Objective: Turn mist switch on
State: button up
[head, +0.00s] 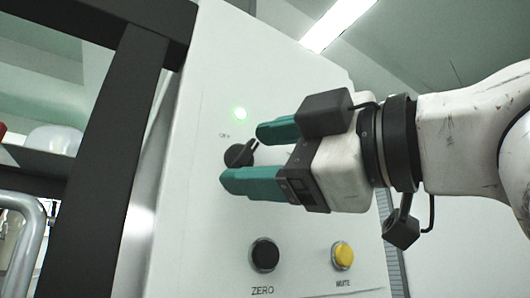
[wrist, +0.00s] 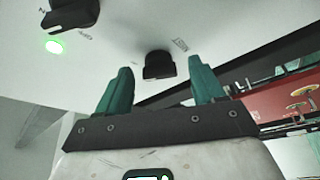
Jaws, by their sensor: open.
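A black rotary switch (head: 238,154) sits on the white panel. Its grip points up and right in the head view, and a small label, seemingly OFF, is at its upper left. My gripper (head: 246,155) has teal fingers, open and apart, one above and one below this switch. In the wrist view a black knob (wrist: 159,66) shows between and beyond the open fingertips (wrist: 163,85), with a gap on both sides and nothing held. Contact is not visible. A second black knob (wrist: 70,14) is at the upper left there.
A black ZERO button (head: 264,254) and a yellow MUTE button (head: 343,255) are lower on the panel (head: 195,230). A dark frame post (head: 105,160) stands to the left. Red equipment (wrist: 285,105) shows at right in the wrist view.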

jog(key=shift+d, duration=0.1)
jog(key=b+v, duration=0.2)
jog(key=v, duration=0.8)
jog(key=shift+s+d, duration=0.2)
jog(key=shift+s, duration=0.1)
jog(key=shift+f, duration=0.1)
